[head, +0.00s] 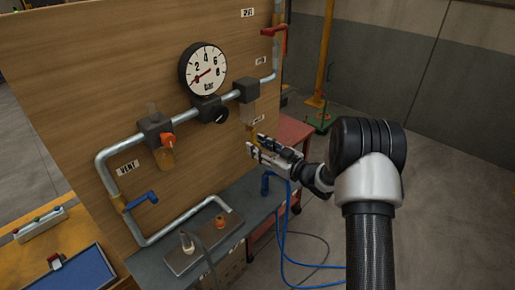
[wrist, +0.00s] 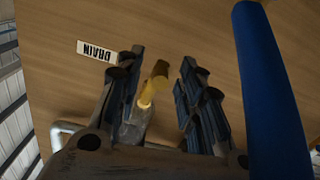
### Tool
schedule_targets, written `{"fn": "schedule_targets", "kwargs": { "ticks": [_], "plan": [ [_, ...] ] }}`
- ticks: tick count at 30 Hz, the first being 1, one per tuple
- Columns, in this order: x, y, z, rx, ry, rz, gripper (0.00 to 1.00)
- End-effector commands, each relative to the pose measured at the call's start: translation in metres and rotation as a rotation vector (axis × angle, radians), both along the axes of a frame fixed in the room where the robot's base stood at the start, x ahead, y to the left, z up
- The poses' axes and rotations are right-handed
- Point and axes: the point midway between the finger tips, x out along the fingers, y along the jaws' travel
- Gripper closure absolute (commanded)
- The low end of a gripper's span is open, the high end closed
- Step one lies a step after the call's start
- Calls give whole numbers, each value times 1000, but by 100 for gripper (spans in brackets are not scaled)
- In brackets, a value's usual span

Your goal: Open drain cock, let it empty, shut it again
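The drain cock's yellow lever (wrist: 155,82) shows in the wrist view between the two dark fingers of my gripper (wrist: 158,90). The fingers stand apart with a gap on the right side of the lever; the left finger is closer to it. The DRAIN label (wrist: 97,50) is upside down on the wooden board at the upper left. In the head view my gripper (head: 262,148) is at the board below the filter bowl (head: 249,110), and its fingers hide most of the cock. I cannot tell whether anything is draining.
A pressure gauge (head: 203,68) has its needle at the low end. A blue vent lever (head: 141,201) is at lower left and a red lever (head: 273,31) at the top right. A blue hose (head: 283,225) hangs below my gripper; a thick blue piece (wrist: 270,90) fills the wrist view's right.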

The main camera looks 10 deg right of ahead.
Motion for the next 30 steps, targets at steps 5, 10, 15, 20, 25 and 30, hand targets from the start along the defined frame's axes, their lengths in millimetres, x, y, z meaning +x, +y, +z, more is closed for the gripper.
{"fn": "schedule_targets", "kwargs": {
  "ticks": [5,10,15,20,25,30],
  "plan": [
    [7,6,0,0,0,0,65],
    [8,6,0,0,0,-1,65],
    [7,6,0,0,0,-1,72],
    [7,6,0,0,0,-1,83],
    [7,6,0,0,0,0,94],
    [7,6,0,0,0,2,100]
  ]
}}
